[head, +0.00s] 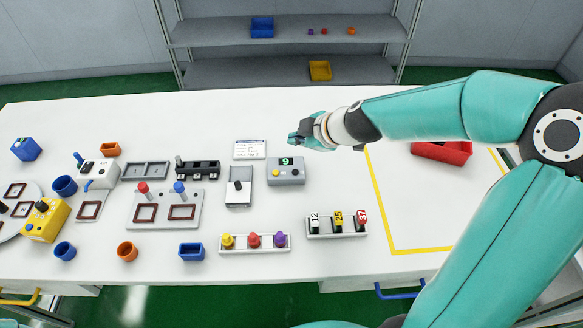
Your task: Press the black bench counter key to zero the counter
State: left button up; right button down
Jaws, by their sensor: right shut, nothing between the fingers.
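The grey bench counter (286,179) stands near the middle of the white table. Its display (286,161) shows a green 9. A yellow button shows on its front left, with a small dark spot to the right; I cannot make out clearly which part is the black key. My right gripper (294,138) is shut and empty. In the picture it is just above and slightly right of the counter, apart from it; its height over the table is hard to tell. My left gripper is not in view.
Racks with coloured pegs (254,248) and numbered tags (337,234) stand in front. A red tray (441,152) is at right, inside yellow lines.

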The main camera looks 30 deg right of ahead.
jog(key=shift+f, duration=0.1)
jog(key=b, duration=0.7)
send_over(297, 173)
notch_tip(297, 173, down, 7)
jog(key=shift+w+f, duration=0.1)
jog(key=shift+f, duration=0.1)
jog(key=shift+f+b, duration=0.65)
jog(key=shift+b, duration=0.15)
jog(key=shift+f, duration=0.1)
jog(key=shift+f+b, duration=0.25)
jog(key=shift+b, duration=0.25)
jog(key=shift+f+b, duration=0.4)
jog(key=shift+b, duration=0.1)
dwell(0.8)
jog(key=shift+r, duration=0.1)
jog(key=shift+r+p, duration=0.7)
jog(key=shift+r, duration=0.05)
